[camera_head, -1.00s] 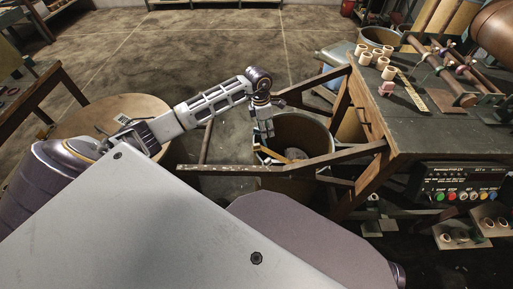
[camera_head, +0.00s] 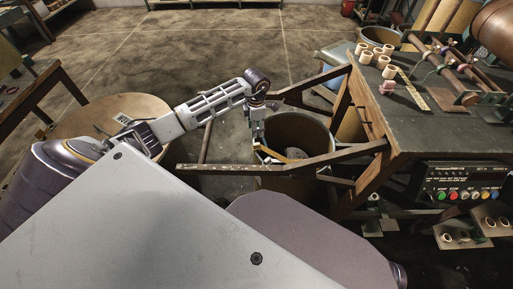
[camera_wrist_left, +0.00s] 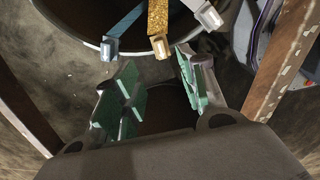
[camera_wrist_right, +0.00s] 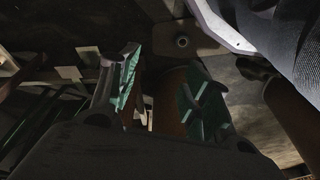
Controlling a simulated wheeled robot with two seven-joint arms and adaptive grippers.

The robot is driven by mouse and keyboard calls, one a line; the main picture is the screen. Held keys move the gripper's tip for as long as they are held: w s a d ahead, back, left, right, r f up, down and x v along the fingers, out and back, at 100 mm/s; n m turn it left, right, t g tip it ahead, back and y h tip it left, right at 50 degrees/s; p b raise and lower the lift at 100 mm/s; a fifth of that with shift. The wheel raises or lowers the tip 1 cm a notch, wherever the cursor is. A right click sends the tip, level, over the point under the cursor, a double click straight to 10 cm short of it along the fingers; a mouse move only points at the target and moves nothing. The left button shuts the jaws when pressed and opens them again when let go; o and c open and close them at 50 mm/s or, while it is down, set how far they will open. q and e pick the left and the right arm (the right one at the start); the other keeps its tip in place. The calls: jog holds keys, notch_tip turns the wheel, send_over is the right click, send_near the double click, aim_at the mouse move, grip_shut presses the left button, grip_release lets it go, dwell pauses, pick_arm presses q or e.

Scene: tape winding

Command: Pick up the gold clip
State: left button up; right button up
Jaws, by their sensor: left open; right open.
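The gold clip (camera_wrist_left: 158,22) is a speckled gold strip with a pale end, at the top middle of the left wrist view. It lies over the rim of a round drum, between a blue clip (camera_wrist_left: 123,31) and a silver clip (camera_wrist_left: 203,11). My left gripper (camera_wrist_left: 160,87) is open and empty, its green-padded fingers just short of the gold clip's pale end and apart from it. In the head view my left gripper (camera_head: 257,136) hangs at the drum's near left rim. My right gripper (camera_wrist_right: 160,92) is open and empty, seen only in its wrist view.
The drum (camera_head: 303,137) stands inside wooden frame bars (camera_head: 330,158) that hem in the left gripper. A bench (camera_head: 435,125) with several pale rolls and a button panel (camera_head: 462,182) is at the right. A round wooden top (camera_head: 95,115) is at the left.

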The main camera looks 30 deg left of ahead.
pick_arm(q)
send_over(256, 143)
notch_tip(256, 143, down, 5)
jog(key=shift+d+r+b, duration=0.1)
jog(key=shift+r+b, duration=0.05)
jog(key=shift+b, duration=0.3)
jog(key=shift+f, duration=0.4)
pick_arm(e)
jog(key=shift+w+a+r, duration=0.15)
jog(key=shift+a+r, duration=0.05)
jog(key=shift+r, duration=0.8)
pick_arm(q)
jog(key=shift+f, duration=0.1)
pick_arm(e)
jog(key=shift+f, duration=0.1)
pick_arm(q)
jog(key=shift+s+d+f+b, duration=0.1)
jog(key=shift+f+b, duration=0.2)
jog(key=shift+f, duration=0.35)
notch_tip(256, 143, down, 3)
jog(key=shift+r+b, duration=0.15)
jog(key=shift+b, duration=0.35)
jog(key=shift+f, duration=0.5)
pick_arm(e)
jog(key=r, duration=0.1)
jog(key=r+t, duration=0.1)
jog(key=shift+a+r, duration=0.2)
jog(key=shift+r, duration=0.15)
